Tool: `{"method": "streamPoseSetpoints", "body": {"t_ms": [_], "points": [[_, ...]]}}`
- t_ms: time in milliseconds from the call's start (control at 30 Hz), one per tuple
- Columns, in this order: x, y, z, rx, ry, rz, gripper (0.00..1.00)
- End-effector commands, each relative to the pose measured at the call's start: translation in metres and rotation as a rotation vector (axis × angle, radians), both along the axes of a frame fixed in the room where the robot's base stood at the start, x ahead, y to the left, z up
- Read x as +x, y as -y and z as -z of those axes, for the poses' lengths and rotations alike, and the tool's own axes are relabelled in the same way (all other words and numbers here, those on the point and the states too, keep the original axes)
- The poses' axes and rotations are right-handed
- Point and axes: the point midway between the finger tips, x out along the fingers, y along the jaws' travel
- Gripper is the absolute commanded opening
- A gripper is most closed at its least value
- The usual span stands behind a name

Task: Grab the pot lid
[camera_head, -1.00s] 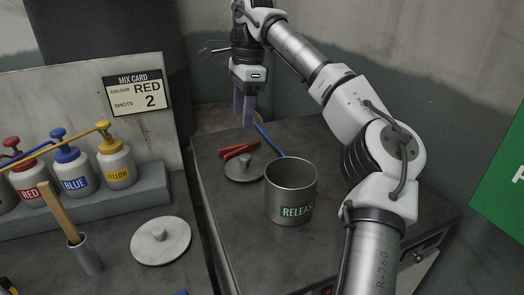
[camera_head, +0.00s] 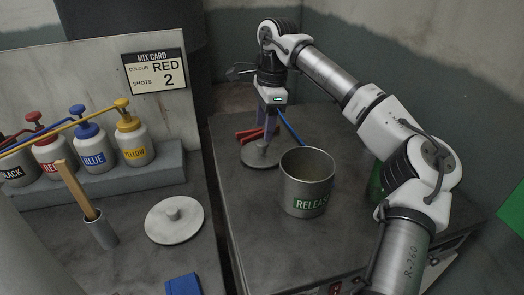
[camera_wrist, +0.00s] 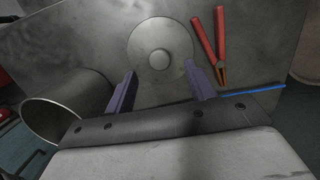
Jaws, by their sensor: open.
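A round dark grey lid with a knob (camera_head: 259,156) lies on the right bench, behind the metal pot labelled RELEASE (camera_head: 307,185). In the wrist view the lid (camera_wrist: 162,45) lies ahead between my two fingers, its knob roughly centred. My gripper (camera_head: 267,133) is open and empty, pointing down over this lid; it also shows in the wrist view (camera_wrist: 159,72). The fingers look apart from the knob, but the exact gap is hard to tell. The pot (camera_wrist: 75,100) is at the left in the wrist view. A second, paler lid (camera_head: 174,221) lies on the left bench.
Red-handled pliers (camera_head: 250,135) and a blue rod (camera_head: 290,127) lie close to the lid; both show in the wrist view. A green bottle (camera_head: 376,182) stands right of the pot. Pump bottles line the left bench. A gap separates the benches.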

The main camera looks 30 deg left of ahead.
Motion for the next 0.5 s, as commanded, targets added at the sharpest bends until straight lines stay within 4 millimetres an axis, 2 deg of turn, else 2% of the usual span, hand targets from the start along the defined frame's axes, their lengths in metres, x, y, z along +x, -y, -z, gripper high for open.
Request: {"method": "streamPoseSetpoints", "body": {"t_ms": [233, 500], "points": [[-0.005, -0.002, 0.034, -0.002, -0.003, 0.0, 0.55], [-0.005, -0.003, 0.042, -0.001, -0.001, 0.0, 0.55]]}}
